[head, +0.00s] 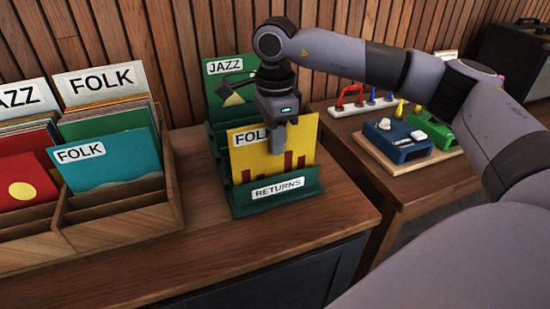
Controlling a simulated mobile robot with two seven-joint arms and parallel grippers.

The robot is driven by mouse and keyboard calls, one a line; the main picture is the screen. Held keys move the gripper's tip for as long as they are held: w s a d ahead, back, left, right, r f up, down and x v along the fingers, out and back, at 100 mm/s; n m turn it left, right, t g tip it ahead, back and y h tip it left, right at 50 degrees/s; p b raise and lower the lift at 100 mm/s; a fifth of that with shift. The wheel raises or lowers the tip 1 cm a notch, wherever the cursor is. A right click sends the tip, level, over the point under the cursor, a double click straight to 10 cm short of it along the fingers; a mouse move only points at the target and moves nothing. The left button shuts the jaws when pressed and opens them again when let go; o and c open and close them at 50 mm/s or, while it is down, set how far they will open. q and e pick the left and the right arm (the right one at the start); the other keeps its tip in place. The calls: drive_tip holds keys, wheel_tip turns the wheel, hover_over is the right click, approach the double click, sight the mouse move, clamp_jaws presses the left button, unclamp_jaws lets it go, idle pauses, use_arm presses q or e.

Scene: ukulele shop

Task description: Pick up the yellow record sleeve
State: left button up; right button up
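The yellow record sleeve (265,162), with a white FOLK label and dark red bars, stands in the front slot of the green RETURNS rack (288,198). Its lower edge is hidden behind the rack's front lip. My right gripper (278,137) points down at the sleeve's top edge, and one finger shows in front of the sleeve, covering part of the label. Any finger behind the sleeve is hidden, so I cannot tell whether the gripper is open or closed on it. My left gripper is not in view.
A green JAZZ sleeve (218,90) stands behind in the same rack. A wooden crate (120,226) of JAZZ and FOLK records is to the left. Bare wood (225,255) lies in front of the rack.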

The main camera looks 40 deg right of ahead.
clamp_jaws()
drive_tip(key=shift+r, duration=0.1)
